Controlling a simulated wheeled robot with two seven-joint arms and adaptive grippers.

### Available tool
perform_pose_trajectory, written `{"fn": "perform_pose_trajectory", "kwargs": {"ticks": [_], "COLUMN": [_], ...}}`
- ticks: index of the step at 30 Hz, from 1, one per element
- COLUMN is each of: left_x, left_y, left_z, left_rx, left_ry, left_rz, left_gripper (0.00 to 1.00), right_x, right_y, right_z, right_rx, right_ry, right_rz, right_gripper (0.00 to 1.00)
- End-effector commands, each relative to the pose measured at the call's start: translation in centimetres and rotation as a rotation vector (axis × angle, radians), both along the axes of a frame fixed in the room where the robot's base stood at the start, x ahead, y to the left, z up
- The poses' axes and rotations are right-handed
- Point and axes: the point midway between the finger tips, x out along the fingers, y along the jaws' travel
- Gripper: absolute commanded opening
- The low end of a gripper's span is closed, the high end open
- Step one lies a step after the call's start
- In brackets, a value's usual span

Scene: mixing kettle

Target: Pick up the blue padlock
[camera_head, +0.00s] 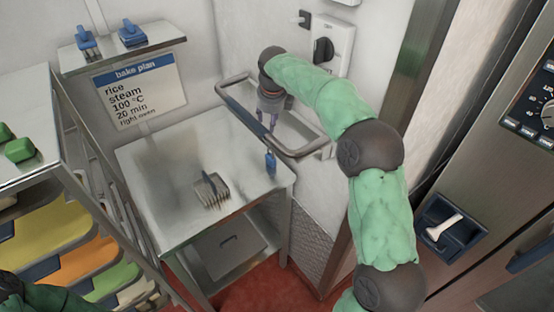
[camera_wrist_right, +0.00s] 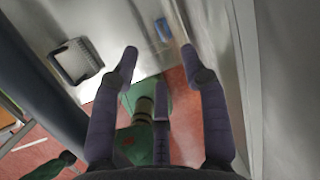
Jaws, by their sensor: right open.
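The small blue padlock (camera_head: 270,162) is at the right end of the steel table, close to its edge. A blue piece that looks like it shows near the top of the right wrist view (camera_wrist_right: 163,29), beyond the fingers. My right gripper (camera_head: 267,122) points down above the back right of the table, inside the outline of a grey rail. It is above and behind the padlock in the head view, apart from it. In the wrist view its fingers (camera_wrist_right: 160,75) are spread, with nothing held between them. My left gripper is not in view.
The grey rail (camera_head: 243,108) frames the space around my right gripper. Two blue objects (camera_head: 131,34) sit on the wall shelf. A rack with coloured trays (camera_head: 88,262) stands left; an oven panel (camera_head: 535,110) is right.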

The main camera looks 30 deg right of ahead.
Motion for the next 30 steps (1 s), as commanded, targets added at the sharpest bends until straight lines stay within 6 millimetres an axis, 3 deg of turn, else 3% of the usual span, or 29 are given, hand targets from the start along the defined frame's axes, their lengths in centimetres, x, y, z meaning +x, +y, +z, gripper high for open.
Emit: {"fn": "perform_pose_trajectory", "kwargs": {"ticks": [15, 26, 30], "left_x": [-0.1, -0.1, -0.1], "left_y": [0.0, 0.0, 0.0], "left_z": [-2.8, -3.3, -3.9], "left_rx": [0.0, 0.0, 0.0], "left_ry": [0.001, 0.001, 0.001], "left_rz": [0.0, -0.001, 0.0], "left_gripper": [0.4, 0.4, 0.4], "right_x": [0.0, 0.7, 1.1], "right_y": [-0.1, -0.3, -0.5], "right_z": [-8.9, -11.0, -12.7], "right_rx": [0.002, 0.001, 0.001], "right_ry": [0.007, 0.006, 0.007], "right_rz": [-0.004, -0.003, -0.003], "right_gripper": [0.45, 0.45, 0.45]}}
